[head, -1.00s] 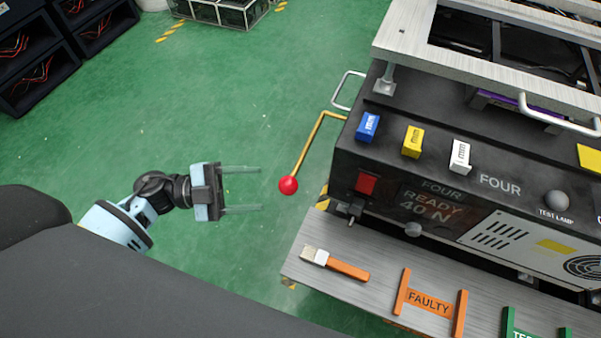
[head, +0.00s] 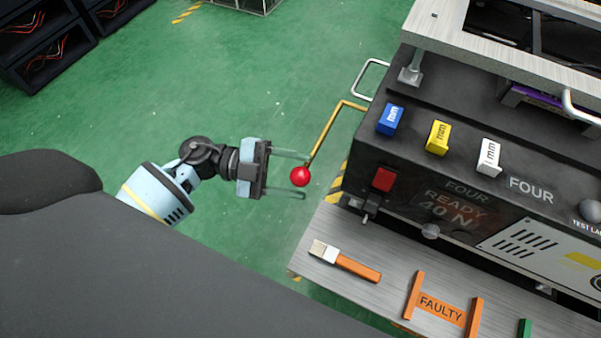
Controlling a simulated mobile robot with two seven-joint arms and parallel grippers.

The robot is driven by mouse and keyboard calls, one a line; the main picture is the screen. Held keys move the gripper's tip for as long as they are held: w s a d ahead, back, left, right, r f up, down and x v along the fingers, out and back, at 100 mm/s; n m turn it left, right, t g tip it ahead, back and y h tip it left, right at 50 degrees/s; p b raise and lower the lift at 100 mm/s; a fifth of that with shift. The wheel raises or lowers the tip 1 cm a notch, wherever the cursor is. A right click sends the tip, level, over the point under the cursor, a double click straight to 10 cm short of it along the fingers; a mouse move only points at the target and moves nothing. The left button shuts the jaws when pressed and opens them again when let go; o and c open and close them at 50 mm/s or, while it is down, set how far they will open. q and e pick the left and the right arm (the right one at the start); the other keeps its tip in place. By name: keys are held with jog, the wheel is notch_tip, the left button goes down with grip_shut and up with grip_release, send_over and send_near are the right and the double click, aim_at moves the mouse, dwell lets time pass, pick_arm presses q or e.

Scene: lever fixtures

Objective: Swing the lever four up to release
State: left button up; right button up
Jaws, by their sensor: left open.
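The lever is a yellow bent rod (head: 325,132) with a red ball knob (head: 300,176) at its lower end. It comes out of the left side of the black machine marked FOUR (head: 365,160), whose display (head: 448,206) reads READY 40 N. My left gripper (head: 298,174) is open, its two thin fingers pointing right, one above and one below the red knob. The knob is at the fingertips, between them in the picture; I cannot tell whether they touch it. My right gripper is not in view.
A grey shelf (head: 310,262) below the machine holds a brush with an orange handle (head: 345,262) and an orange FAULTY holder (head: 441,308). A metal handle (head: 367,78) juts from the machine beyond the lever. Green floor (head: 220,85) around my left arm is clear.

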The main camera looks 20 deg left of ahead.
pick_arm(q)
jog(key=shift+w+d, duration=0.15)
jog(key=shift+d, duration=0.55)
